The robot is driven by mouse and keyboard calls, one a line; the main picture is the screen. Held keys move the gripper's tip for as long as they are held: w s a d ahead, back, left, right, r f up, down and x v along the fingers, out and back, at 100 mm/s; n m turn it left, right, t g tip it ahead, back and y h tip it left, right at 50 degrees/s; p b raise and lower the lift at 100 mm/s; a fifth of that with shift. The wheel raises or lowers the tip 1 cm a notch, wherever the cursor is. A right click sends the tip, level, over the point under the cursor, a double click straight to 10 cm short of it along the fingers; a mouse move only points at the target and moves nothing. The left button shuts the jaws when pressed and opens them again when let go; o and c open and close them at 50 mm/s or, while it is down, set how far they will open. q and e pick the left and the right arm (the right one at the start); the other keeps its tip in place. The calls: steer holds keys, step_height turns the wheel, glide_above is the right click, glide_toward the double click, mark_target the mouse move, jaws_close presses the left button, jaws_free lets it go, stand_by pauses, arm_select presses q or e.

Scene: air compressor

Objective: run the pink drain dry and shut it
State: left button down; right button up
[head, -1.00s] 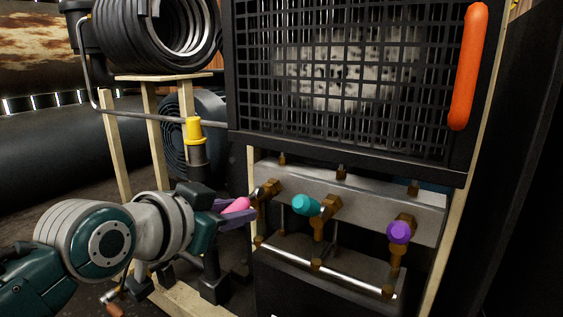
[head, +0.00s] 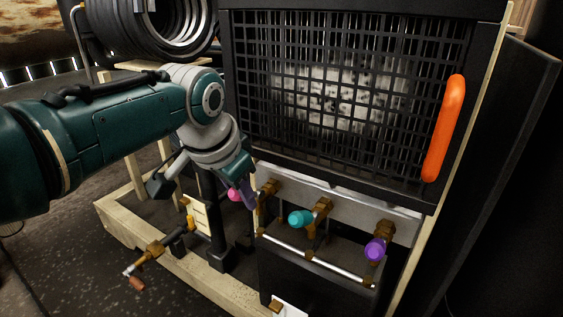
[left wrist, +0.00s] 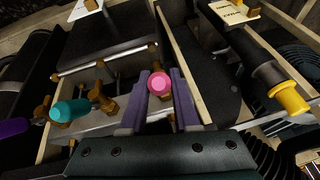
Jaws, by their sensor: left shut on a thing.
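The pink drain knob (head: 234,194) is the leftmost of the coloured knobs on the brass valves under the black grille. It also shows in the left wrist view (left wrist: 159,83), between the purple fingers. My left gripper (head: 243,192) is shut on the pink knob, coming from the upper left. In the left wrist view my gripper (left wrist: 161,86) has one finger on each side of it. Part of its valve body is hidden by the fingers. Whether anything drips cannot be seen. My right gripper is not in view.
A teal knob (head: 301,219) and a purple knob (head: 375,248) sit to the right on similar brass valves. A silver pipe (head: 315,268) runs below them. An orange handle (head: 443,128) is at the grille's right. A brass fitting (head: 155,250) is at lower left.

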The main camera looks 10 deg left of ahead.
arm_select(q)
steer(key=shift+r+g, duration=0.1)
steer(key=shift+g, duration=0.2)
stand_by(0.4)
steer(key=c, duration=0.7)
jaws_free()
steer(key=shift+w, duration=0.1)
steer(key=shift+o, duration=0.2)
steer(key=p+v, duration=0.9)
steer(key=v, duration=0.1)
steer(key=shift+d, duration=0.2)
